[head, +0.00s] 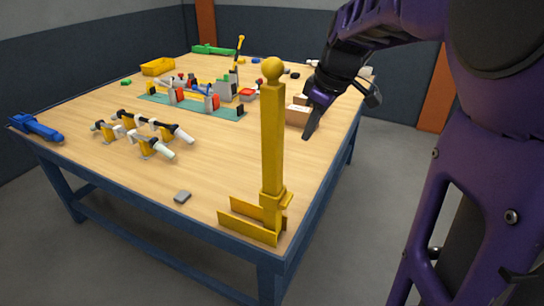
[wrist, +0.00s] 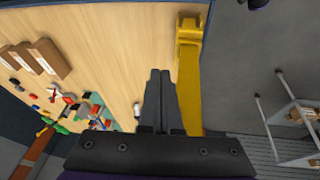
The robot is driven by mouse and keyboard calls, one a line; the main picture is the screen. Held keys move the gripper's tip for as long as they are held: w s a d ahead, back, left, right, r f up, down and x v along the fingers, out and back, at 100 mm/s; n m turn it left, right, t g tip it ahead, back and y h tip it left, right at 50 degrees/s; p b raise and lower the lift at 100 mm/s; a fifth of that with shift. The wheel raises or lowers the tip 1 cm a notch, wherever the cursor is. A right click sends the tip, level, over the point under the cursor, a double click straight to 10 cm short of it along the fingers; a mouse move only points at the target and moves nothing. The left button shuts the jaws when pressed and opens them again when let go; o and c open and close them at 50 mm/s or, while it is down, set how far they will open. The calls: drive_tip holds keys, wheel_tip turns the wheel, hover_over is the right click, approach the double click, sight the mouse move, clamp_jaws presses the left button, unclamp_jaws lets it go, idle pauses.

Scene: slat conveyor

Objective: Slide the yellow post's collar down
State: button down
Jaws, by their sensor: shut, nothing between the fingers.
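The yellow post (head: 272,135) stands upright at the near corner of the table, with a ball on its top. Its yellow collar (head: 271,200) is the wider band low on the shaft, with a small tab on its right, just above the base. In the wrist view the post (wrist: 189,95) runs alongside my fingers, and a wider yellow part, collar or base, shows at its far end. My gripper (head: 308,130) is shut and empty, right of the post's upper half in the head view. In the wrist view the shut fingers (wrist: 160,75) point along the post; I cannot tell whether they touch it.
The yellow base plates (head: 248,230) flank the post's foot. Cardboard boxes (head: 297,114) stand behind my gripper. A grey block (head: 182,196), small fixtures (head: 145,135) and a green mat (head: 195,105) with parts lie to the left. The table's right edge is close to the post.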

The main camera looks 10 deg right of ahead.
sight(286, 199)
drive_tip(key=shift+n+g+y, duration=0.5)
drive_tip(key=shift+g, duration=0.3)
drive_tip(key=s, duration=0.1)
drive_tip(key=s+a+f, duration=0.1)
drive_tip(key=s+a, duration=0.1)
drive_tip(key=shift+s+f, duration=0.3)
drive_tip(key=shift+s, duration=0.1)
drive_tip(key=x, duration=0.4)
drive_tip(key=b+x, duration=0.1)
drive_tip(key=x, duration=0.3)
drive_tip(key=d+x, duration=0.1)
drive_tip(key=x, duration=0.4)
drive_tip(key=shift+s+f, duration=0.2)
drive_tip(key=shift+s, duration=0.05)
drive_tip(key=shift+f+b, duration=0.3)
drive_tip(key=shift+f, duration=0.1)
wheel_tip(286, 199, down, 7)
drive_tip(key=b, duration=0.5)
drive_tip(key=shift+f+b, duration=0.25)
drive_tip(key=shift+b, duration=0.05)
drive_tip(key=shift+s+f, duration=0.1)
